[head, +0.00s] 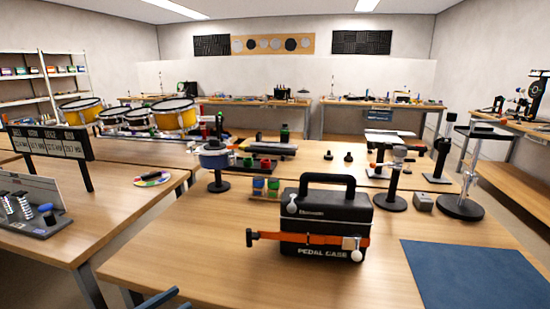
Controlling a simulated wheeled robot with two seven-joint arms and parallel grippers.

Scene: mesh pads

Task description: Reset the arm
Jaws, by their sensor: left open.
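My left gripper (165,300) shows only as a small blue-grey part at the bottom edge, left of centre. It is open, and nothing shows between its fingers. It is in front of the near edge of the wooden table (190,260), and most of it and the arm behind it are out of the frame. My right gripper is not in view. A black pedal case (325,220) with a top handle and an orange strap stands upright on the table, to the right of my left gripper and apart from it.
A blue mat (475,275) lies at the table's right. Behind the case are small red and green pots (260,164), a round-based stand (215,160) and black stands (390,185). A side table (60,235) holds a sign (50,142) and a control panel. Table front left is clear.

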